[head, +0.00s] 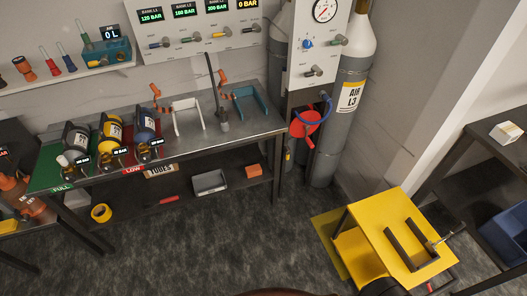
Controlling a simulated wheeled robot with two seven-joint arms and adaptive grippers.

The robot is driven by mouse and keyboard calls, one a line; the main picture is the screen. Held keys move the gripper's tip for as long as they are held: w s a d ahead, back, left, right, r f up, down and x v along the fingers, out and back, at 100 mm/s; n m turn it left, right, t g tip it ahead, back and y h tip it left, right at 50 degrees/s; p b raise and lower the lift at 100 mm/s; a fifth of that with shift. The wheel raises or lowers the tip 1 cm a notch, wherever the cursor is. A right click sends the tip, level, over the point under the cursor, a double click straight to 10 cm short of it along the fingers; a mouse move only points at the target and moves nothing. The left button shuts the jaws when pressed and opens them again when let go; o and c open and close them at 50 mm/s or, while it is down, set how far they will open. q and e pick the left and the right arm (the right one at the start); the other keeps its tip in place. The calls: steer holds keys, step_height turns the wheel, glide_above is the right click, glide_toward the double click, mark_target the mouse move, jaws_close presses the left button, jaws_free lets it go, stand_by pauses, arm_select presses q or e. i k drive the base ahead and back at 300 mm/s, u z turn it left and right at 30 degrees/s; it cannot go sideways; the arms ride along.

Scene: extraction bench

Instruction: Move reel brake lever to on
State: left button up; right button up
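No label reading reel brake is legible. Neither of my grippers is in the head view.
A steel bench (200,145) with several small cylinders stands at the left. A yellow stand (385,235) with a dark U-shaped bracket is at the lower right. A tall cylinder marked AIR L3 (347,110) stands behind the panel. Grey floor between bench and stand is clear.

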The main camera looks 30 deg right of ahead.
mark_target(287, 149)
steer(key=z, duration=0.35)
steer(key=i, duration=1)
steer(key=z, duration=0.7)
